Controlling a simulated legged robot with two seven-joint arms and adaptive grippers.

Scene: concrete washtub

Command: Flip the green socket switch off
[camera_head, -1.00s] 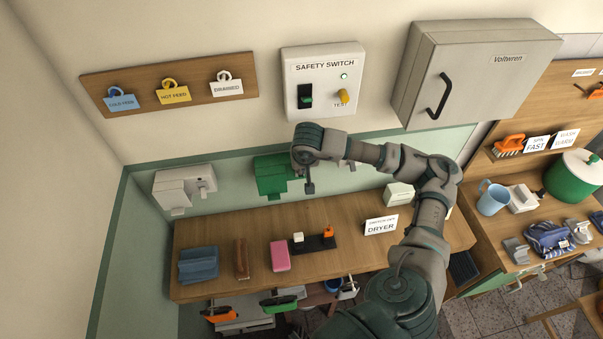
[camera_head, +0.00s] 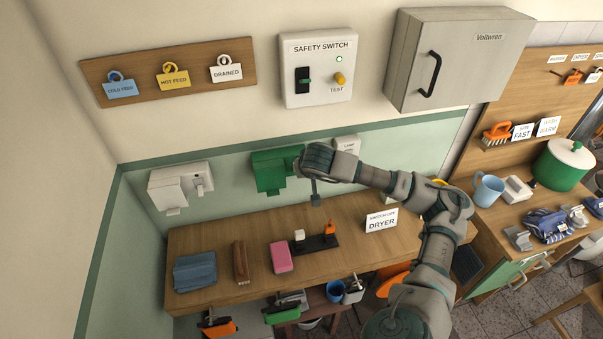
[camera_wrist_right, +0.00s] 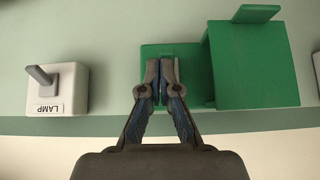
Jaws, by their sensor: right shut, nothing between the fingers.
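The green socket (camera_head: 270,173) is on the wall above the wooden shelf, between a white socket and the lamp socket. In the right wrist view, where things are upside down, it shows as a big green block (camera_wrist_right: 258,65) with a flatter green plate (camera_wrist_right: 150,66) beside it. My right gripper (camera_wrist_right: 162,66) is shut and empty, its fingertips in front of that plate. They hide the middle of the plate, so I cannot tell the switch's position or whether they touch it. In the head view my right wrist is just right of the socket. My left gripper is out of view.
The lamp socket (camera_wrist_right: 60,88) with its grey lever is close beside my fingers. A white socket (camera_head: 180,187) is farther left. A safety switch box (camera_head: 318,70) and grey cabinet (camera_head: 455,60) are above. A dryer sign (camera_head: 381,220) stands on the shelf.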

